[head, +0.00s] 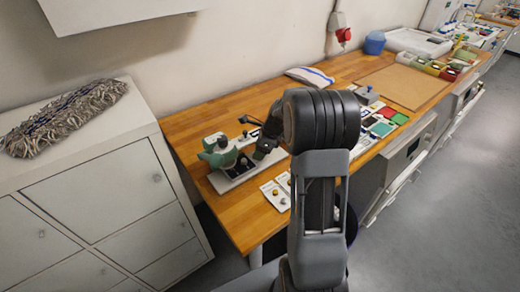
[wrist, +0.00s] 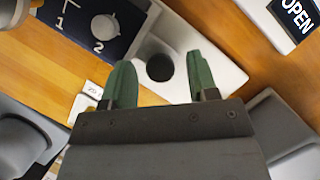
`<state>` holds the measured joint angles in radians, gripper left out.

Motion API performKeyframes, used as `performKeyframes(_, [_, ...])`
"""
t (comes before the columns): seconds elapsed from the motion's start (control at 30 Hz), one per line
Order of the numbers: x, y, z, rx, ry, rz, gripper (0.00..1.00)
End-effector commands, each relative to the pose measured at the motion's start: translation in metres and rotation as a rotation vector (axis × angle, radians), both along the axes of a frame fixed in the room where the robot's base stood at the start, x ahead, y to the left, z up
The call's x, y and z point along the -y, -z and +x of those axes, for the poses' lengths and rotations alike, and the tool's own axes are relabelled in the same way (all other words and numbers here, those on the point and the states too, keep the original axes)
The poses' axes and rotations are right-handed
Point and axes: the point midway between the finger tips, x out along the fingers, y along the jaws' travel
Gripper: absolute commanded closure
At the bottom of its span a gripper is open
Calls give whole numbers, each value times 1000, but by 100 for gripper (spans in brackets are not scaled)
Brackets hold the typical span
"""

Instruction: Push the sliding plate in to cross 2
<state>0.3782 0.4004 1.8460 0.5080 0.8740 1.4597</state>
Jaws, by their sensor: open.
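In the wrist view a dark blue plate (wrist: 88,30) bears white figures 1 and 2 and a grey round knob (wrist: 104,26). It may be the sliding plate; I cannot make out the crosses clearly. A pale base (wrist: 215,75) adjoins it, with a black round piece (wrist: 159,67) on it. My gripper (wrist: 160,62) is open, its two green fingers apart with the black piece showing between them; I cannot tell if they touch it. In the head view a green and white device (head: 218,150) stands on the pale base, and my arm hides part of this spot.
An OPEN sign (wrist: 298,18) lies at the upper right of the wrist view. In the head view small cards (head: 275,194) with knobs lie near the table's front edge. Coloured pads (head: 381,129) lie to the right. A grey cabinet (head: 115,185) stands left of the wooden table (head: 190,124).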

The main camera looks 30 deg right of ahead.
Motion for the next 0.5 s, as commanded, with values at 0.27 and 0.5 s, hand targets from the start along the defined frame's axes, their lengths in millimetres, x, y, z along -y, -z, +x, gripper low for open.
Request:
performKeyframes(0.27, [0, 0, 0, 0, 0, 0, 59])
performKeyframes(0.5, [0, 0, 0, 0, 0, 0, 82])
